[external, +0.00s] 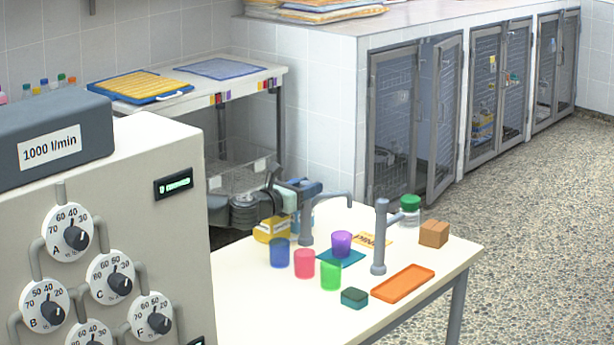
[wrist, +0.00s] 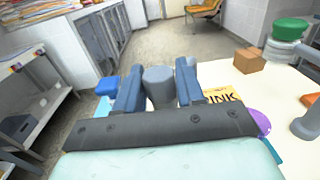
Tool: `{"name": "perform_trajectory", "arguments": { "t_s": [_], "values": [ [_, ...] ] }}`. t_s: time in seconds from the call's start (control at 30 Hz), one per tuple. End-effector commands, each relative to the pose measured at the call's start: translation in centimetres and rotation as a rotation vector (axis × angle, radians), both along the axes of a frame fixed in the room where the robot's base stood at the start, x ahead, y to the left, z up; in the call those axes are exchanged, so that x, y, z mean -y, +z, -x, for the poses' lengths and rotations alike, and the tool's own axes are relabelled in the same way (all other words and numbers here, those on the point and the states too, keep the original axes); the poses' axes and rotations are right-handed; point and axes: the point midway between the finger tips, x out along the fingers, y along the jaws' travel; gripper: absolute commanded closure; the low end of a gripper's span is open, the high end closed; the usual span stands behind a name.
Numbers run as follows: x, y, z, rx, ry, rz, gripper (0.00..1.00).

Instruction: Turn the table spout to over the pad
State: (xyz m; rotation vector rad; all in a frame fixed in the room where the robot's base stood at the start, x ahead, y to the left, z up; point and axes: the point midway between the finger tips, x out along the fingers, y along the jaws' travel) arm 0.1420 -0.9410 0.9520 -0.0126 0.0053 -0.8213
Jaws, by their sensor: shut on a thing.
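The grey table spout (external: 306,222) stands upright near the back left of the white table. Its curved arm reaches right, and its tip hangs beyond the teal pad (external: 327,258), not above it. My gripper (external: 308,188) is at the top of the spout's post. In the wrist view my gripper (wrist: 158,88) has its two blue fingers on either side of the grey spout (wrist: 158,76), shut on it. A purple cup (external: 342,240) stands on or right beside the pad; I cannot tell which. The cup also shows in the wrist view (wrist: 261,122).
Blue (external: 280,252), red (external: 304,263) and green (external: 330,275) cups stand in front. A second grey post (external: 379,245), orange tray (external: 403,283), teal block (external: 354,298), brown block (external: 434,233), green-lidded jar (external: 410,208) and lettered yellow card (external: 374,240) lie to the right.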

Motion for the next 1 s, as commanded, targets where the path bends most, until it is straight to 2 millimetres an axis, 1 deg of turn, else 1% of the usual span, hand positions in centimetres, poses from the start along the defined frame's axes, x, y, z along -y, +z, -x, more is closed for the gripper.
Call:
{"name": "perform_trajectory", "arguments": {
  "t_s": [0.5, 0.53, 0.7, 1.0],
  "values": [
    [-0.10, -0.07, 0.03, -0.004, -0.022, 0.001, 1.00],
    [-0.10, -0.07, 0.03, -0.004, -0.022, 0.001, 0.59],
    [-0.06, -0.05, 0.02, -0.003, -0.022, 0.002, 0.43],
    [-0.24, -0.02, 0.17, -0.001, -0.022, 0.000, 0.43]
  ]
}}
